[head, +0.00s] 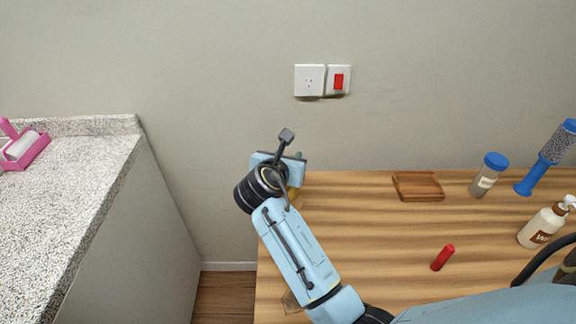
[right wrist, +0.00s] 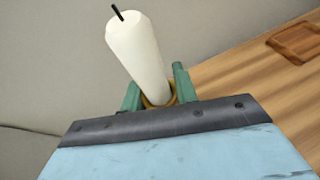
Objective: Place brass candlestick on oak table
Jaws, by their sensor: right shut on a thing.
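The brass candlestick shows as a small gold patch (head: 294,196) beside my wrist in the head view. In the right wrist view its brass cup (right wrist: 160,102) holds a thick white candle (right wrist: 138,58) with a black wick. My right gripper (right wrist: 157,92) is shut on the candlestick, its green fingers on either side of the cup. In the head view the right gripper (head: 297,158) is at the back left corner of the oak table (head: 350,235). My wrist hides most of the candlestick, so I cannot tell whether its base touches the table. My left gripper is not in view.
On the table are a wooden tray (head: 418,186), a red cylinder (head: 442,257), a blue-lidded jar (head: 488,176), a blue-handled brush (head: 548,158) and a pump bottle (head: 543,224). The table's middle is clear. A speckled counter (head: 70,200) stands left, across a gap.

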